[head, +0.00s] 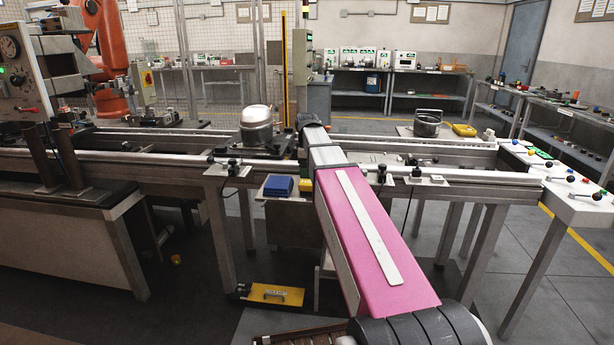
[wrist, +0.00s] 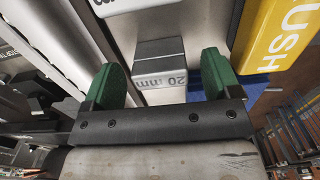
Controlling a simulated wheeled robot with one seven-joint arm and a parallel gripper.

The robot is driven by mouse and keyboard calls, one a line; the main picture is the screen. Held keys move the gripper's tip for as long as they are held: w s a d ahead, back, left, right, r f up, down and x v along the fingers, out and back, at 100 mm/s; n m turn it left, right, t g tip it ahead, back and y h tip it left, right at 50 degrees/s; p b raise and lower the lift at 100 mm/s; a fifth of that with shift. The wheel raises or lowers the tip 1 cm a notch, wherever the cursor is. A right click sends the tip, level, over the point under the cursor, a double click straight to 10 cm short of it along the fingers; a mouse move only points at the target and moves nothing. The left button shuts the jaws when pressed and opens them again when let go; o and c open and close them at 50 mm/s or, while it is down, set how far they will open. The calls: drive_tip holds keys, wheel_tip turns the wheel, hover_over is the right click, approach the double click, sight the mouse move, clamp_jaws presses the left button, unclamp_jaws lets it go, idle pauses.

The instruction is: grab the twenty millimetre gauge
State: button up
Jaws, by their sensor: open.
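The twenty millimetre gauge (wrist: 160,66) is a small block with a dark grey top and a pale face marked "20 mm", seen in the wrist view. My gripper (wrist: 164,80) is open, with one green finger on each side of the gauge. Gaps show between the gauge and both fingers, so it is not gripped. The gauge lies on a pale surface (wrist: 199,30). In the head view I cannot make out the gauge; my pink arm covers part of the bench there.
In the wrist view, a yellow block (wrist: 273,36) lettered "USH" lies close right of the fingers, with a blue item (wrist: 249,88) below it. Another pale lettered block (wrist: 122,5) is at the top edge. In the head view a metal compressor (head: 256,125) stands on the conveyor line.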

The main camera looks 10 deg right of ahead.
drive_tip(key=shift+f, duration=0.9)
drive_tip(key=c, duration=1.3)
drive_tip(key=shift+r, duration=0.1)
